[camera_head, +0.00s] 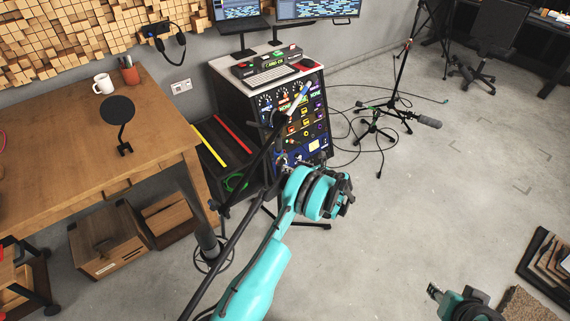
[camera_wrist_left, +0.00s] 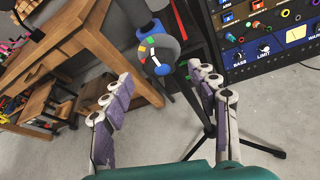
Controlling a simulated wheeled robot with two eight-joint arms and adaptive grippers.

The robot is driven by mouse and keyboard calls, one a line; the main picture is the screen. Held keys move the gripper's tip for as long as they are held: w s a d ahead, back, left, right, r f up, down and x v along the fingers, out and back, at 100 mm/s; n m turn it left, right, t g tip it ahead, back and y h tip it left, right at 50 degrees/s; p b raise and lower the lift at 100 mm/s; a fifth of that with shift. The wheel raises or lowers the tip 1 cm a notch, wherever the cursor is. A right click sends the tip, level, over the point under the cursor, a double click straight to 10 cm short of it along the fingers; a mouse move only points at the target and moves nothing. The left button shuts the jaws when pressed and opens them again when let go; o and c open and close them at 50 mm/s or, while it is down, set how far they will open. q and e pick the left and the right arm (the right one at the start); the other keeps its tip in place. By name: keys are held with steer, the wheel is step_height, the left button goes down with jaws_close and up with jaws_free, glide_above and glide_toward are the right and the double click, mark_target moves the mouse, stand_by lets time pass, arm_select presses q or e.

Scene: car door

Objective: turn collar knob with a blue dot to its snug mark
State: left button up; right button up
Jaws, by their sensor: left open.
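In the left wrist view, the collar knob (camera_wrist_left: 157,56) is a round dark disc with a blue dot on its lower rim. White, yellow, green and red marks show on its face. It sits on a dark upright post. My left gripper (camera_wrist_left: 160,77) is open, with its fingers either side of the knob in the picture; the knob appears beyond the fingertips, and I see no contact. In the head view, my left gripper (camera_head: 284,163) is small beside the dark stand, and I cannot make out the knob there. My right gripper (camera_head: 433,291) is at the lower right, its fingers unclear.
A rack of coloured controls (camera_head: 297,128) stands behind the left gripper. A wooden table (camera_head: 85,150) with a mug (camera_head: 103,84) is at the left. A dark diagonal boom (camera_head: 240,225) passes close to my left arm. Open floor lies to the right.

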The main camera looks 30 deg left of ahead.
mark_target(287, 164)
arm_select(q)
steer(key=b+x, duration=0.1)
steer(key=x, duration=0.4)
steer(key=shift+a+f+b, duration=0.15)
steer(key=shift+f+b, duration=0.1)
steer(key=shift+b, duration=0.15)
steer(key=shift+w+a+f, duration=0.1)
steer(key=shift+w+a, duration=0.1)
steer(key=shift+a, duration=0.3)
steer(key=shift+c, duration=0.2)
steer(key=c, duration=1.1)
